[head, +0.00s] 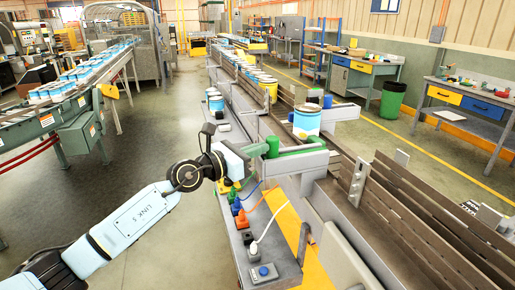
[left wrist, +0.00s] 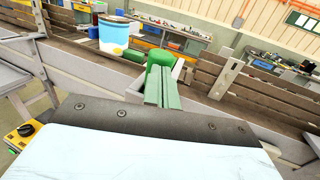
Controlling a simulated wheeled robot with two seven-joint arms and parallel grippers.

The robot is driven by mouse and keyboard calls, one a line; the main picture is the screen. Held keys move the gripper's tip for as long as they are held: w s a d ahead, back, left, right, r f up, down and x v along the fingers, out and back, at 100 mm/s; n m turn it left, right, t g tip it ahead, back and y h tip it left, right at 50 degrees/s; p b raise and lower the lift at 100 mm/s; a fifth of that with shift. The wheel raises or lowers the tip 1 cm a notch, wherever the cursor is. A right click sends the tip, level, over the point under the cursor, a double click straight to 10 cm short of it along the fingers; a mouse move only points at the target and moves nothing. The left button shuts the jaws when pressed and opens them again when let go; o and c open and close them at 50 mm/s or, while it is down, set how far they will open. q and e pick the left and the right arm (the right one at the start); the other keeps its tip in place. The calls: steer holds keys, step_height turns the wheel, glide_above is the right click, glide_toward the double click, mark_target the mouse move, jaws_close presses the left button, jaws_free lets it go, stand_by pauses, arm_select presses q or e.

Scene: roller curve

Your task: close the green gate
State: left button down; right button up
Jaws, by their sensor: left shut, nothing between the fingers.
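The green gate (head: 302,150) shows in the head view as a green post with a short green bar running right from it, at the conveyor's near side. In the left wrist view its rounded green top (left wrist: 160,56) stands just beyond my fingertips. My left gripper (head: 257,149) is shut and empty, its fingers pointing at the post from the left. The shut fingers also show in the left wrist view (left wrist: 164,86) and hide the lower part of the post. I cannot tell whether they touch it. My right gripper is out of view.
A blue-and-white can (head: 307,121) stands on the conveyor just behind the gate, with more cans (head: 268,87) further up the line. A slatted brown conveyor (head: 425,212) runs toward the front right. Coloured plugs and cables (head: 240,218) sit on the near ledge below my gripper.

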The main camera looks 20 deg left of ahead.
mark_target(272, 147)
arm_select(q)
steer(key=w+d, duration=0.1)
steer(key=d+p, duration=0.1)
steer(key=shift+w+d+r, duration=0.15)
steer(key=shift+w+d, duration=0.2)
steer(key=shift+w, duration=0.05)
steer(key=shift+w+d, duration=0.3)
steer(key=shift+d, duration=0.1)
steer(key=shift+s+a, duration=0.1)
steer(key=shift+a, duration=0.1)
